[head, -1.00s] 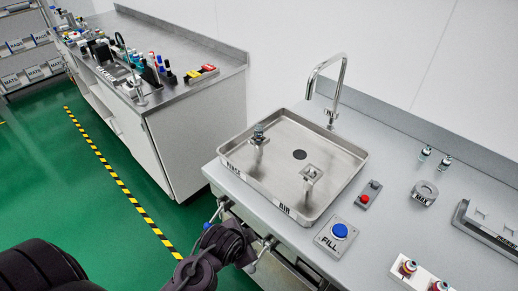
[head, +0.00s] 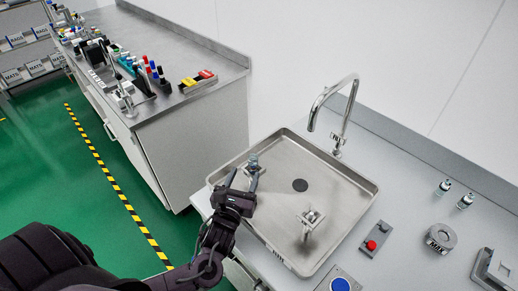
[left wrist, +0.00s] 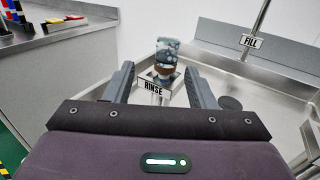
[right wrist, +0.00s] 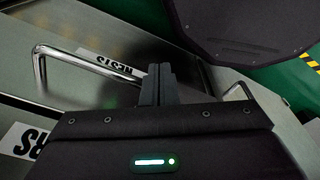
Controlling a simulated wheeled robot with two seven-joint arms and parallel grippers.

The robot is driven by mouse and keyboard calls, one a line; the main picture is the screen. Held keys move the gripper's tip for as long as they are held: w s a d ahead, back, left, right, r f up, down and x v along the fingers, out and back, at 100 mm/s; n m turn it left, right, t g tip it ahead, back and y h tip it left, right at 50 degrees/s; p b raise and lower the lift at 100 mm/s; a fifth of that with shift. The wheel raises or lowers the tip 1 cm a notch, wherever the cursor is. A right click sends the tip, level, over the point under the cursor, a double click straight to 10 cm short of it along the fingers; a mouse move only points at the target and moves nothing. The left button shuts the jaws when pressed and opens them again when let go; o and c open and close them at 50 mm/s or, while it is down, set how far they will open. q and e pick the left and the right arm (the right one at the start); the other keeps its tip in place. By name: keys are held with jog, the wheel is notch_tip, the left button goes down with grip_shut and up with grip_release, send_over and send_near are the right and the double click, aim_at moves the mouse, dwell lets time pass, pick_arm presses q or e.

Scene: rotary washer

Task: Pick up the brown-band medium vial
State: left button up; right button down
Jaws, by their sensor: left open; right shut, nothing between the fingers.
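A speckled, pale vial (left wrist: 168,52) with a brownish band low on it stands on the RINSE fixture in the left wrist view. In the head view it is a small grey-blue vial (head: 253,162) at the tray's left corner. My left gripper (left wrist: 161,80) is open, with one finger on either side of the fixture, its tips just short of the vial; it also shows at the tray's left edge in the head view (head: 242,180). My right gripper (right wrist: 158,76) is shut and empty near a metal handle in the right wrist view; the head view does not show it.
The steel tray (head: 345,220) has a second fixture (head: 308,220) and a tall faucet (head: 345,110) behind it. Two small vials (head: 443,187) (head: 465,201), a round device (head: 440,238) and a red-button box (head: 374,239) stand right. A metal handle (right wrist: 42,65) is beside my right gripper.

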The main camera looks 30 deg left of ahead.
aim_at(252, 164)
pick_arm(q)
jog(key=shift+w+r+p, duration=0.6)
jog(key=shift+w+r, duration=0.1)
jog(key=shift+w, duration=0.35)
jog(key=shift+w+p, duration=0.35)
jog(key=shift+w, duration=0.35)
jog(key=w, duration=0.2)
jog(key=shift+w+a+f, duration=0.15)
jog(key=shift+w+f, duration=0.1)
jog(key=shift+w, duration=0.3)
jog(key=c, duration=1)
pick_arm(e)
jog(key=s+r, duration=0.2)
jog(key=s, duration=0.1)
jog(key=shift+s+d+r, duration=0.1)
jog(key=shift+s+r, duration=0.05)
